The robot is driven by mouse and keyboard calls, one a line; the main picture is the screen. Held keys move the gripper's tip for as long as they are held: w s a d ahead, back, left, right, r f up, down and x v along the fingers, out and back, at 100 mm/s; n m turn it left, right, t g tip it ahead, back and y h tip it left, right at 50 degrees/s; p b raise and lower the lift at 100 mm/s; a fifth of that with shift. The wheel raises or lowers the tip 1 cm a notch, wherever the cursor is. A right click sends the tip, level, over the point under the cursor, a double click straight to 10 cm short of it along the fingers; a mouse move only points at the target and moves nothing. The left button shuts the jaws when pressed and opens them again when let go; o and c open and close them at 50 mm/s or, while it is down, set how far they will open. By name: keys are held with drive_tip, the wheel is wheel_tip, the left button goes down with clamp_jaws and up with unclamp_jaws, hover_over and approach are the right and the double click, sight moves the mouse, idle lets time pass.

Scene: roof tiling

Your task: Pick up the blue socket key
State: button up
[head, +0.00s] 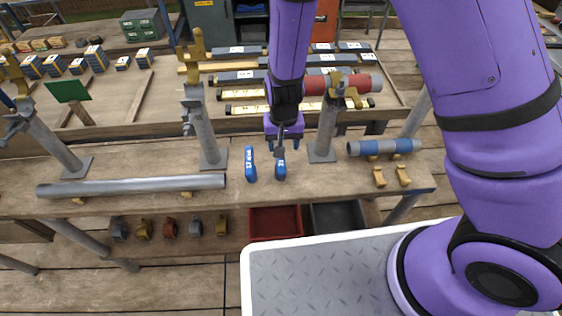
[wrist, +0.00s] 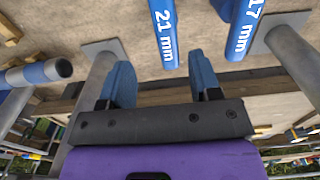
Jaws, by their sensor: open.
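Two blue socket keys lie apart on the wooden plank in the head view. The right one (head: 280,169) is beneath my gripper (head: 284,143), and the left one (head: 250,164) is a short way to its left. In the wrist view, one key (wrist: 163,32) is marked 21 mm and the other (wrist: 243,32) is marked 17 mm. My gripper also shows in the wrist view (wrist: 161,72), with its two blue fingers apart and nothing between them. The 21 mm key lies beyond the gap between the fingers; the 17 mm key is off to the right.
Grey upright posts with base plates stand on both sides (head: 207,135) (head: 326,130). A long grey tube (head: 130,186) lies at left and a blue-and-grey tube (head: 385,147) at right. Red (head: 275,222) and black (head: 338,216) bins sit below the plank's front edge.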

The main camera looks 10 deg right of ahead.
sight(280, 167)
drive_tip(key=shift+s+a+f, duration=0.1)
drive_tip(key=shift+a+f, duration=0.1)
drive_tip(key=shift+f, duration=1.6)
drive_tip(key=shift+a+f, duration=0.2)
drive_tip(key=shift+f, duration=1.6)
clamp_jaws()
drive_tip(key=shift+r, duration=0.1)
